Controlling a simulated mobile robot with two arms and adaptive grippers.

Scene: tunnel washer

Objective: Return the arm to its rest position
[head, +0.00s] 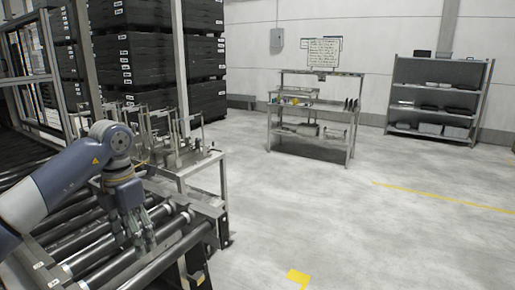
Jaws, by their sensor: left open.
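My left gripper (143,243) hangs at the end of my left arm, which comes in from the left edge. It points down over the roller conveyor (175,240) at the lower left. Its fingers look apart, with nothing seen between them. I cannot tell whether the fingertips touch the rollers. My right gripper is not in view.
A metal rack with upright prongs (182,150) stands just behind the gripper. Stacked black crates (160,50) rise behind it. A workbench (312,125) and a grey shelf (438,98) stand at the back. The floor (370,230) to the right is clear.

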